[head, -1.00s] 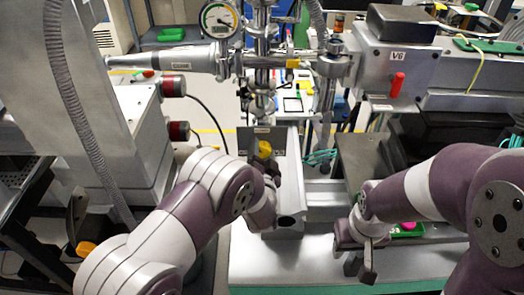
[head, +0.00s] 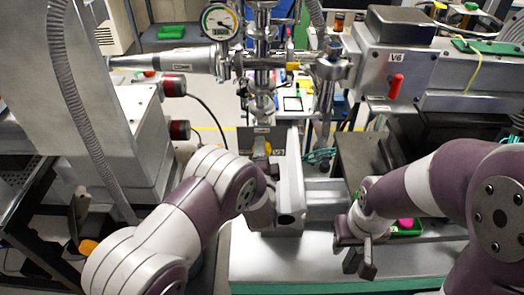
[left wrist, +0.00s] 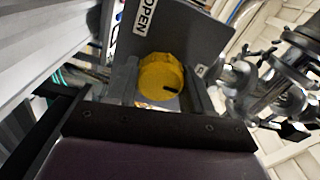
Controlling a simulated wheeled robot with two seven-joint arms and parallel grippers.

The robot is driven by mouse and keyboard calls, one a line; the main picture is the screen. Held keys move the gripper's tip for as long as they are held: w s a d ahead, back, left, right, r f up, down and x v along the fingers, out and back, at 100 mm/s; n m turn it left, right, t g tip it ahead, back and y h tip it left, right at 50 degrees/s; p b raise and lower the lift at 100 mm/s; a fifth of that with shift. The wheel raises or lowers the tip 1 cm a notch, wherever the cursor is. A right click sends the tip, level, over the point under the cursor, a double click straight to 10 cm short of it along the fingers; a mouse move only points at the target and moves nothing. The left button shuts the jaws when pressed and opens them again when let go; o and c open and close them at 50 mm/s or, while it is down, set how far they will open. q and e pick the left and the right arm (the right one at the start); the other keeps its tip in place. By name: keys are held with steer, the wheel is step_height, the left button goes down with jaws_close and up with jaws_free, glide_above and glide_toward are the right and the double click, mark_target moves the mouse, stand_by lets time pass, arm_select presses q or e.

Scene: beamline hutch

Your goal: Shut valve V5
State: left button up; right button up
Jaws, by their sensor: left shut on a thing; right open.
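A yellow valve knob (head: 268,147) sits in front of a grey upright plate (head: 245,139) on the metal housing at the middle of the head view. The plate's small label is too small to read there. In the left wrist view the round yellow knob (left wrist: 160,78) has a dark slot mark, and the plate behind it carries an "OPEN" label (left wrist: 145,16). My left gripper (head: 266,156) is shut on the knob, with a finger on each side and one partly covering it. My right gripper (head: 366,256) is open and empty, low over the bench, away from the valve.
A long grey metal channel (head: 290,190) runs beside my left gripper. Steel pipework with a round gauge (head: 219,21) stands behind. A grey box marked V6 with a red handle (head: 395,86) is at the right. The bench front (head: 290,262) is clear.

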arm_select(q)
steer(key=shift+f, duration=0.15)
steer(key=o, duration=1)
steer(key=s+b, duration=0.1)
steer(key=s, duration=1.1)
steer(key=shift+s, duration=0.4)
